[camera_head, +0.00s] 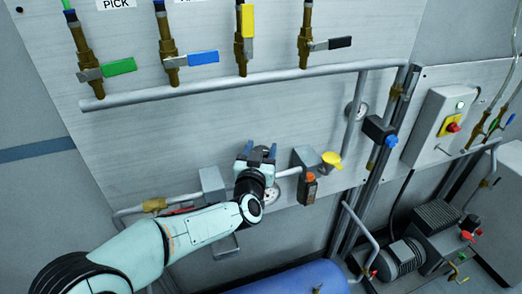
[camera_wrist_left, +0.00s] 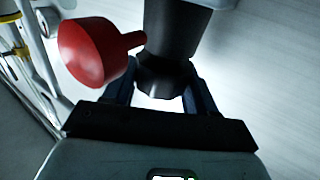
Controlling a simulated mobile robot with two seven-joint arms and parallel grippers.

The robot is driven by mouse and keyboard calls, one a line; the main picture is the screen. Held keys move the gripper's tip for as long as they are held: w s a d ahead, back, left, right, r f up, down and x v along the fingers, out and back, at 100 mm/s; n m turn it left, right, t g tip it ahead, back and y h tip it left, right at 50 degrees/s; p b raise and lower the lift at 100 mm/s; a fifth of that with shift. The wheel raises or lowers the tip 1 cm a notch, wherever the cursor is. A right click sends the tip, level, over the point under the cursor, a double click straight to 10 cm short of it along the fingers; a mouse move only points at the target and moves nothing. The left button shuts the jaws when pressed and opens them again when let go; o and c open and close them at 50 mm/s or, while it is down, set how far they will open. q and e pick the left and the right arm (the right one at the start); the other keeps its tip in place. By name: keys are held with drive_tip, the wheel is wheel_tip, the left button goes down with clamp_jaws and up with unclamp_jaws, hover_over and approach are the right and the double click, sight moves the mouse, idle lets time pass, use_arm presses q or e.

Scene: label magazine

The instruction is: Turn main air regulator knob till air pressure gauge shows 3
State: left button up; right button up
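In the head view my left gripper (camera_head: 258,151) is at the lower middle of the wall panel, its two dark fingers spread apart. In the left wrist view a black faceted knob (camera_wrist_left: 165,76) is at or between the fingertips; I cannot tell whether they touch it. A red round knob (camera_wrist_left: 88,52) on a short stem is left of it. In the head view the black knob is hidden at the gripper. A round white gauge (camera_head: 271,196) is partly covered by my left wrist; its reading is too small to tell. My right gripper is not in view.
A second gauge (camera_head: 355,111) is on the panel at right. A yellow cup-shaped part (camera_head: 331,160) and an orange-topped device (camera_head: 309,188) are right of my gripper. A grey horizontal pipe (camera_head: 240,84) and several lever valves are above. A blue tank (camera_head: 295,279) is below.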

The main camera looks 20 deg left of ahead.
use_arm(q)
drive_tip(key=shift+d+r+n+y+p, duration=0.15)
drive_tip(key=shift+n+y+p, duration=0.25)
drive_tip(key=shift+y+p, duration=0.25)
drive_tip(key=n+y+p, duration=0.1)
drive_tip(key=n+y, duration=0.1)
drive_tip(key=y, duration=0.1)
drive_tip(key=shift+w+g+p, duration=0.1)
drive_tip(key=shift+g+p, duration=0.2)
drive_tip(key=shift+g, duration=0.1)
drive_tip(key=shift+n+g+y+p, duration=1)
drive_tip(key=shift+n+y, duration=0.5)
drive_tip(key=shift+y, duration=0.65)
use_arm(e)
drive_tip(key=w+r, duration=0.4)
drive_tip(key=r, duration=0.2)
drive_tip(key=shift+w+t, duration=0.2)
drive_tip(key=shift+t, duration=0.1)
use_arm(q)
drive_tip(key=o, duration=1)
drive_tip(key=shift+c, duration=0.2)
